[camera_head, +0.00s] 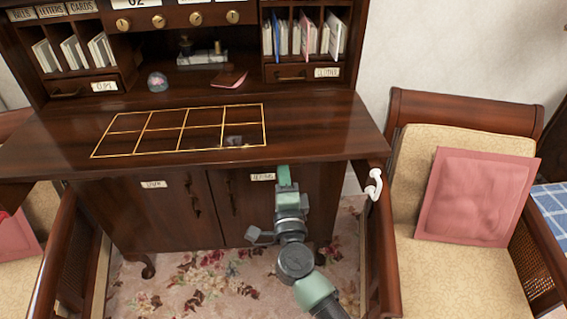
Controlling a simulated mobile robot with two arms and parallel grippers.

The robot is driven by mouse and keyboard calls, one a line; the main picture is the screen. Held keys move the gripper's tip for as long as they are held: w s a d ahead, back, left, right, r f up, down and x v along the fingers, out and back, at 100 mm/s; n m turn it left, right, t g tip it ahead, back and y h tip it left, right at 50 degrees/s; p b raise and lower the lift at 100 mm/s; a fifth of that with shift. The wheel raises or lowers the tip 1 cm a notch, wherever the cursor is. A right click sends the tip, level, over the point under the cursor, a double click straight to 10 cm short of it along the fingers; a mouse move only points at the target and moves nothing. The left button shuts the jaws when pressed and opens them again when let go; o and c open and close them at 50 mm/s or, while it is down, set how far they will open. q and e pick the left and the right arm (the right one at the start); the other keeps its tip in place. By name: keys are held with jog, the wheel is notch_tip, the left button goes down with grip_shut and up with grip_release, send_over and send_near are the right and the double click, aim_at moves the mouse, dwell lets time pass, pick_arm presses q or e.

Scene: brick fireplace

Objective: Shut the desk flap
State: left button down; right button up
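The desk flap (325,127) is a dark brown wooden panel with a gold-lined grid on it. It lies lowered, roughly flat, in front of the desk's pigeonholes. My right arm comes in from the bottom right, and its green and grey gripper (284,174) is at the flap's front edge, right of the middle. I cannot tell whether it touches the flap or sits just below it. Its fingers are small and partly hidden, so open or shut does not show. My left gripper is not in view.
Behind the flap stand a glass dome (158,82), a dark inkstand (203,58) and a reddish notebook (229,79). Cupboard doors (150,215) are below. A cushioned chair (455,270) stands right, with a pink cushion (476,197). A white hook-like piece (374,185) is near the flap's right corner.

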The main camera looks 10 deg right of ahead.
jog(key=shift+w, duration=0.45)
grip_shut()
dwell(1.1)
